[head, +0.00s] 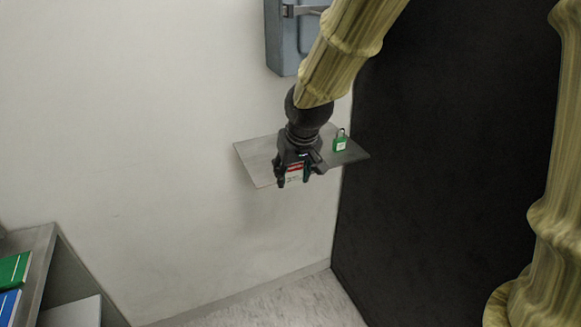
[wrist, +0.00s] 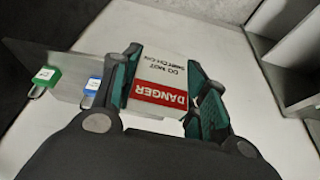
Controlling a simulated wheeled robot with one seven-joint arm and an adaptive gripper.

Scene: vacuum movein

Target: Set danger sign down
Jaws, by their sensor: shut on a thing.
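The danger sign (wrist: 160,85) is a white tag with a red DANGER band, held between the two finger pads in the wrist view. In the head view it shows partly as a small white and red patch (head: 294,170). My gripper (head: 293,178) is shut on it, pointing down over the front part of a grey wall shelf (head: 257,155). The shelf also shows in the wrist view (wrist: 70,65). I cannot tell whether the sign touches the shelf.
A green padlock (head: 340,144) stands on the right part of the shelf. A blue padlock (wrist: 92,86) shows beside the left finger in the wrist view. A grey wall box (head: 284,45) hangs above. A bookcase (head: 40,250) is at lower left, and a dark panel (head: 440,150) at right.

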